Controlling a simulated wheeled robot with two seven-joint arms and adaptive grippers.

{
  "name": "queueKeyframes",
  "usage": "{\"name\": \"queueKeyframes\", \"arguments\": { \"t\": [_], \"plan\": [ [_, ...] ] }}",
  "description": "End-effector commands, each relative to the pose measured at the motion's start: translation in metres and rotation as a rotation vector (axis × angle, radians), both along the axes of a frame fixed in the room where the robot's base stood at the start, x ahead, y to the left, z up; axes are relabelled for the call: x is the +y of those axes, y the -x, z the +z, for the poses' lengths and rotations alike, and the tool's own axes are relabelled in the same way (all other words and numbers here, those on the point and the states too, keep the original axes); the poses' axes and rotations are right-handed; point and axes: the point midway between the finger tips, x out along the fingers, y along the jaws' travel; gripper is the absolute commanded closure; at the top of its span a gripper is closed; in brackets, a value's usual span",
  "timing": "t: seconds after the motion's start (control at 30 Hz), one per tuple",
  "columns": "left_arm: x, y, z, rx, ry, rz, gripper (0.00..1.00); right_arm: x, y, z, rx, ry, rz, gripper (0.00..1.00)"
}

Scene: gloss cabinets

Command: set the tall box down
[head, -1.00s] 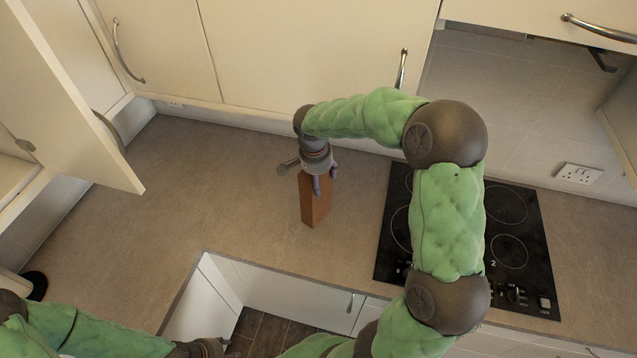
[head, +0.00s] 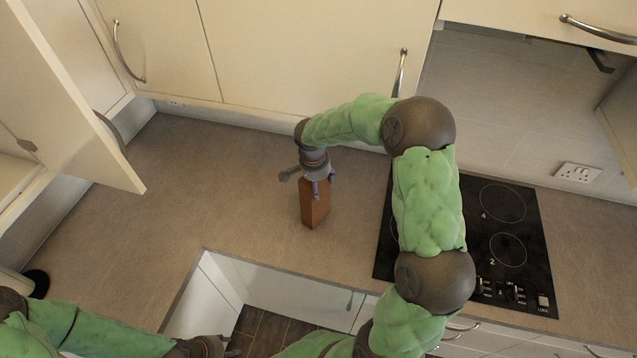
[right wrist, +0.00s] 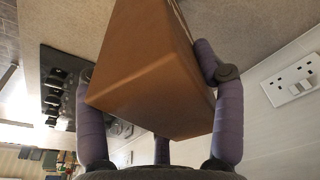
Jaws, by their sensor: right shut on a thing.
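The tall box (head: 314,208) is brown and upright over the worktop, left of the hob. Its lower end looks at or very near the worktop; I cannot tell if it touches. My right gripper (head: 317,185) is shut on its upper part from above. In the right wrist view the box (right wrist: 155,70) fills the middle, with the fingers of the right gripper (right wrist: 160,110) on both sides of it. My left gripper (head: 222,347) is at the bottom edge of the head view, low and away from the box; its fingers are too unclear to read.
The worktop (head: 220,190) is clear around the box. A black hob (head: 510,240) lies to the right, partly behind my right arm. A cabinet door (head: 75,100) stands open at the left. The worktop's front edge borders a gap with floor below.

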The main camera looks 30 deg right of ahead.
Motion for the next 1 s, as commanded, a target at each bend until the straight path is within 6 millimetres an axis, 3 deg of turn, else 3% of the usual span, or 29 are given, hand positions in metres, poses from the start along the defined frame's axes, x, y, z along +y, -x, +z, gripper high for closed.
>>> {"name": "queueKeyframes", "arguments": {
  "t": [0.07,0.1,0.17,0.67,1.0],
  "plan": [
    [0.000,0.000,-0.004,0.000,0.000,0.000,0.60,0.000,-0.001,-0.002,-0.002,0.000,0.000,0.90],
    [0.000,0.000,-0.003,0.000,0.000,0.000,0.60,0.000,0.000,-0.002,0.001,0.000,0.000,0.23],
    [0.000,0.000,-0.002,0.000,0.000,0.000,0.60,0.000,0.000,-0.002,0.000,0.000,0.000,0.08],
    [0.000,0.000,0.003,0.000,0.000,0.000,0.60,0.000,0.000,0.004,-0.001,0.000,0.000,0.08],
    [0.000,0.000,-0.004,0.000,0.000,0.000,0.60,0.010,0.002,0.066,-0.004,0.001,0.001,0.08]
  ]
}}
